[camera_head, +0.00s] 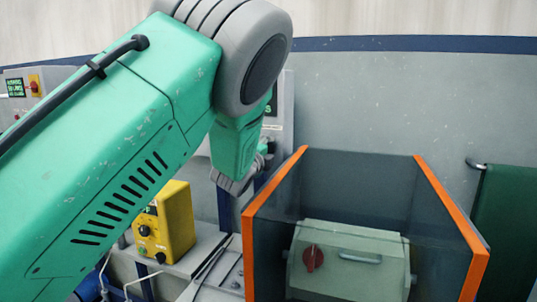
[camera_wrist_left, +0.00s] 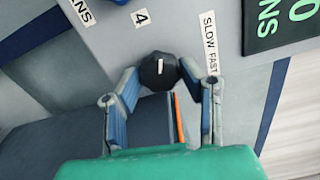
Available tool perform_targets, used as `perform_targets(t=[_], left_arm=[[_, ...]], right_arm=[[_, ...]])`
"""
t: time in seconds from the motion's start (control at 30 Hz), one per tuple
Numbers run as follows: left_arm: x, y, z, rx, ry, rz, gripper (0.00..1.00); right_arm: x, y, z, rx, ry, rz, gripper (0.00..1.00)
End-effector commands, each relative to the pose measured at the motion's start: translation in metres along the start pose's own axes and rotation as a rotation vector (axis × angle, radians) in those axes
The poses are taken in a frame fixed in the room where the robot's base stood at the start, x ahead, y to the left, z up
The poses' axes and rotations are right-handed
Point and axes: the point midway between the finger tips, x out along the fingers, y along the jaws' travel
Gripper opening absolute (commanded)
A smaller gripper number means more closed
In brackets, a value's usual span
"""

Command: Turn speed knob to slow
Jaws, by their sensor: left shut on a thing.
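The speed knob (camera_wrist_left: 158,73) is black and round with a short white pointer line, on a grey panel (camera_wrist_left: 185,25) in the left wrist view. A label (camera_wrist_left: 210,43) reading SLOW FAST is beside it, turned sideways in this view. My left gripper (camera_wrist_left: 159,78) has its two fingers on either side of the knob and is shut on it. In the head view my left gripper (camera_head: 240,180) is at the grey panel behind the orange-edged guard, and my arm hides most of the panel. The pointer's exact setting is hard to tell. My right gripper is not in view.
An orange-edged guard (camera_head: 268,192) stands just right of my left gripper, around a pale green machine (camera_head: 330,240) with a red knob (camera_head: 313,257). A yellow box (camera_head: 172,225) stands below my arm. A green display (camera_wrist_left: 285,22) is on the panel.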

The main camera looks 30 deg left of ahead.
Motion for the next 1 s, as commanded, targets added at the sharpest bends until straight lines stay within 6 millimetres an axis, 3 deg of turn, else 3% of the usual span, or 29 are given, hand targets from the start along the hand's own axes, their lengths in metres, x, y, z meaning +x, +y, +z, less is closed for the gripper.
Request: perform_targets(t=[0.5,1.0], left_arm=[[-0.0004,0.0040,0.0003,-0.342,-0.003,0.007,0.06],[-0.0006,0.0052,0.0000,-0.406,-0.003,0.010,0.06]], right_arm=[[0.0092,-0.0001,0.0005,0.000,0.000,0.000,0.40],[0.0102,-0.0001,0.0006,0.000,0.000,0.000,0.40]])
